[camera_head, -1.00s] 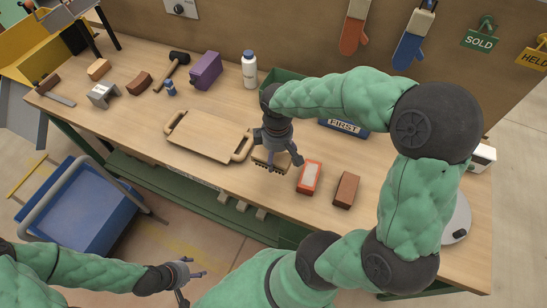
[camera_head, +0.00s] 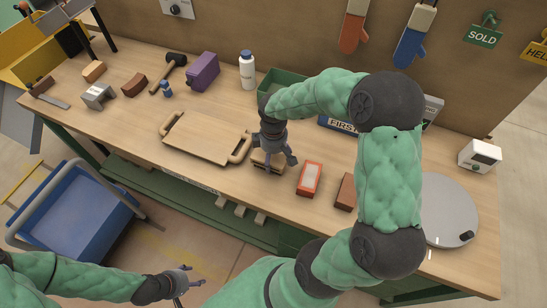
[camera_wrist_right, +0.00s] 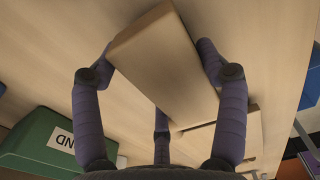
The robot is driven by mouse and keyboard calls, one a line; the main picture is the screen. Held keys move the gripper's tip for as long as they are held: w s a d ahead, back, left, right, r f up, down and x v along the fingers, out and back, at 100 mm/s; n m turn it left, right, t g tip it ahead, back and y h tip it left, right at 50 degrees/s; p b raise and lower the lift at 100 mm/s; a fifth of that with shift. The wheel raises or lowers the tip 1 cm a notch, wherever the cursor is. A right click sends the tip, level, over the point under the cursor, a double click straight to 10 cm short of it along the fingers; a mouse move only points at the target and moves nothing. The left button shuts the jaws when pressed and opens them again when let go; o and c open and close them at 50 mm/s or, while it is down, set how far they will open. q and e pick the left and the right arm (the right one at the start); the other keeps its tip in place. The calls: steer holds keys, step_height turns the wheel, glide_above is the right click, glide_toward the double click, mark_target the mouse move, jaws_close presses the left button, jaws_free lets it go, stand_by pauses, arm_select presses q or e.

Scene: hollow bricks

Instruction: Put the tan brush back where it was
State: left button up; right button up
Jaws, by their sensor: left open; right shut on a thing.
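My right gripper (camera_head: 274,160) is shut on the tan brush (camera_head: 264,163), over the workbench (camera_head: 225,181) just right of the wooden tray. In the right wrist view the brush's tan block (camera_wrist_right: 165,65) sits tilted between my fingers, and its bristles are hidden. The brush is low at the tabletop; I cannot tell whether it touches. My left gripper (camera_head: 184,280) is open and empty, low in front of the bench.
The wooden tray (camera_head: 204,137) lies left of the brush, a red-and-white block (camera_head: 309,179) and a brown brick (camera_head: 345,191) to its right. A green bin (camera_head: 278,80) stands behind. A grey disc (camera_head: 449,210) is at the right end.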

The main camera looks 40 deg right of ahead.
steer(key=shift+f, duration=0.15)
steer(key=o, duration=1.3)
step_height(320, 180, up, 12)
steer(key=p, duration=0.3)
steer(key=shift+r+p, duration=0.25)
steer(key=shift+p, duration=0.15)
